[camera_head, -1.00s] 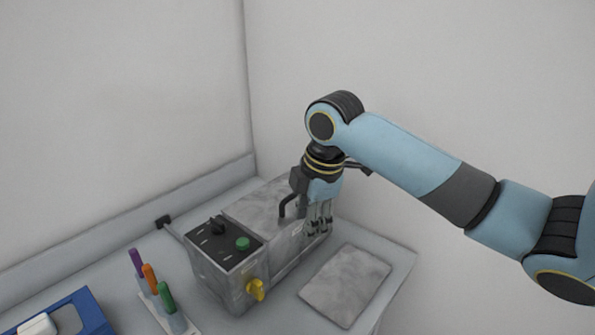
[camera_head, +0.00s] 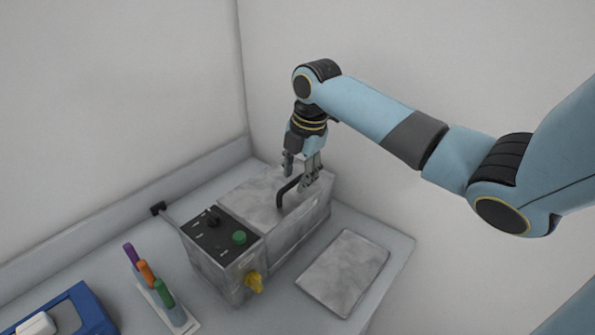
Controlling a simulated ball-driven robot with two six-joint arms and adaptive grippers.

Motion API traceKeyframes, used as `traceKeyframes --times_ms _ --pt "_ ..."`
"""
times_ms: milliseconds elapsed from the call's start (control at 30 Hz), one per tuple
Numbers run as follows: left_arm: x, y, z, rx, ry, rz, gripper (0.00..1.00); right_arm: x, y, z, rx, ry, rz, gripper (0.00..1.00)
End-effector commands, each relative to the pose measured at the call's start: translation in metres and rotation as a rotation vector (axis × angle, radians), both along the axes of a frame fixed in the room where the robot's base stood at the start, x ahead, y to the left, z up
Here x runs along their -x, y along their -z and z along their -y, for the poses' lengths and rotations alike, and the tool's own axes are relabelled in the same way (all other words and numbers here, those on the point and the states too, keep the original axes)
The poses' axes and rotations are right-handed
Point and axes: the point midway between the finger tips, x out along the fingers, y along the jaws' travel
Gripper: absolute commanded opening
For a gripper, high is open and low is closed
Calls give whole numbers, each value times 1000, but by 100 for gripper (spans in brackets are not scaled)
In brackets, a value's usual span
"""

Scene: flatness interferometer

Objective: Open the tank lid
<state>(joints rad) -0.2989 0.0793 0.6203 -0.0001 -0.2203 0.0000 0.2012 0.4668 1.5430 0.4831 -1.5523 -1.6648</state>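The tank (camera_head: 300,236) is a grey metal box on the bench, with a black control panel (camera_head: 222,236) at its near left end. Its flat lid (camera_head: 250,195) lies closed on top and carries a dark bent handle (camera_head: 281,194). My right gripper (camera_head: 298,181) points down over the lid, with its fingers spread apart on either side of the handle's upper end. I cannot tell whether a finger touches the handle. My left gripper is not in view.
A flat grey plate (camera_head: 343,272) lies on the bench right of the tank. A rack with purple, orange and green-topped tools (camera_head: 163,293) and a blue box (camera_head: 88,309) stand at the left. Walls close off the back.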

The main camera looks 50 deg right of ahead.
Motion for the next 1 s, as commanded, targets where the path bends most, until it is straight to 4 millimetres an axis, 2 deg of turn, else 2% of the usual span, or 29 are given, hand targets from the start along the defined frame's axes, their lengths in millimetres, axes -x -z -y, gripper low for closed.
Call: traceKeyframes --times_ms 300,600,1000 --pt "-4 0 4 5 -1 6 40 -1 4 0 1 -1 0 36" --pt "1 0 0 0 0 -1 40 -1 4 0 1 0 0 0" --pt "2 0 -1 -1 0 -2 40 -1 4 0 1 0 0 0"
